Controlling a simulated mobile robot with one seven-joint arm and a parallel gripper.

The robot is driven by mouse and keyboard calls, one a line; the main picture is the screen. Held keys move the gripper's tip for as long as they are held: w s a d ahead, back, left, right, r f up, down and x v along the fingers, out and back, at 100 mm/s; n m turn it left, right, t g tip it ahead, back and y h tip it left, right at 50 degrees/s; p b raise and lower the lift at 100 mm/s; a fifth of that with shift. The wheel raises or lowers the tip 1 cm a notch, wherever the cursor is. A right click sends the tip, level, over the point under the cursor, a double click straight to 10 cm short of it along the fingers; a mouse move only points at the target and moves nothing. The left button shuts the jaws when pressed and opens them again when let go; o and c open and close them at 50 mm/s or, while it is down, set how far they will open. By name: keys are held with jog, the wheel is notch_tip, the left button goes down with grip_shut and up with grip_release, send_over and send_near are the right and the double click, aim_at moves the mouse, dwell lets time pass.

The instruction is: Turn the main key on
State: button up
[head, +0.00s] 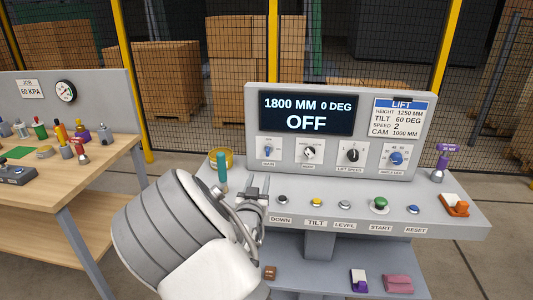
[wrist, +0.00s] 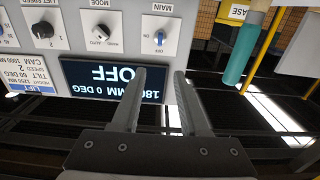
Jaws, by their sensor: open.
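The main key (head: 268,151) is a small blue knob on a white plate at the left end of the panel's lower row. It also shows in the wrist view as the blue main key (wrist: 160,38), upside down, with "MAIN" printed by it. My gripper (head: 254,190) is open and empty, in front of and below the key in the head view. In the wrist view the open fingers (wrist: 161,73) point towards the key, with nothing between them. The display (head: 307,114) reads "1800 MM 0 DEG" and "OFF".
The mode knob (head: 309,152), lift speed knob (head: 352,155) and blue knob (head: 396,158) sit right of the key. A teal upright handle (head: 222,170) stands close left of my gripper. Buttons such as the green start button (head: 379,204) line the console shelf.

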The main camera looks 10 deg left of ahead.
aim_at(267, 151)
jog(key=w, duration=1.6)
jog(key=shift+w+d+p, duration=0.25)
jog(key=shift+d+p, duration=0.1)
jog(key=shift+c, duration=0.3)
grip_shut()
